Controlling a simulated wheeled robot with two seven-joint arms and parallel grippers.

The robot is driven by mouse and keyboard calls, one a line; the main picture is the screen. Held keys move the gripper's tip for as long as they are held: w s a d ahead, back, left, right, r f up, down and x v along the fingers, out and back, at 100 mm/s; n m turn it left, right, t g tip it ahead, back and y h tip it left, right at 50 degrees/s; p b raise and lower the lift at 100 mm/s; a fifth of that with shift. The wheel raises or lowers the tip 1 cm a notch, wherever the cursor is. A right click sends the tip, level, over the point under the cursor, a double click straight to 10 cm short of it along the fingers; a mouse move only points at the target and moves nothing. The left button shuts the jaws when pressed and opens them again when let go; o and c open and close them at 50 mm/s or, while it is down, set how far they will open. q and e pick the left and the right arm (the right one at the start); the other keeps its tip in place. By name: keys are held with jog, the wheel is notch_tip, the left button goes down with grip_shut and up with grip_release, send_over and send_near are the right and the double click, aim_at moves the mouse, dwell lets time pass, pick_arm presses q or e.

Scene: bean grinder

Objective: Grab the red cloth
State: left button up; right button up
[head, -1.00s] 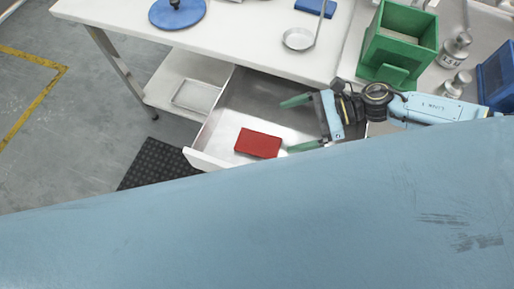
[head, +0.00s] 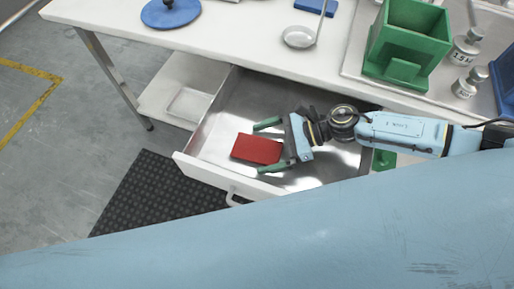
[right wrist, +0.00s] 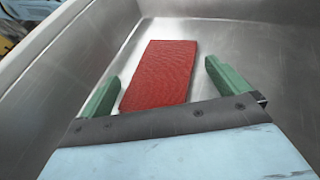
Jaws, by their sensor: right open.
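The red cloth (head: 257,149) lies flat and folded into a rectangle on the bottom of the open metal drawer (head: 225,115). It also shows in the right wrist view (right wrist: 163,72), ahead of the jaws and partly between them. My right gripper (head: 262,146) is open, with its green fingers on either side of the cloth's near end. In the right wrist view the fingers (right wrist: 160,88) stand apart to its left and right, with no visible contact. How high the fingers are above the drawer bottom is hard to tell. My left gripper is not in view.
The drawer's white front (head: 205,174) and metal side walls surround the cloth. The white table (head: 235,42) above holds a ladle (head: 299,37), a green box (head: 405,45) and metal canisters (head: 465,50). A black mat (head: 145,195) lies on the floor.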

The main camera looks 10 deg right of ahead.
jog(key=shift+a+f, duration=0.1)
jog(key=shift+a, duration=0.2)
jog(key=shift+c, duration=0.4)
jog(key=c, duration=0.9)
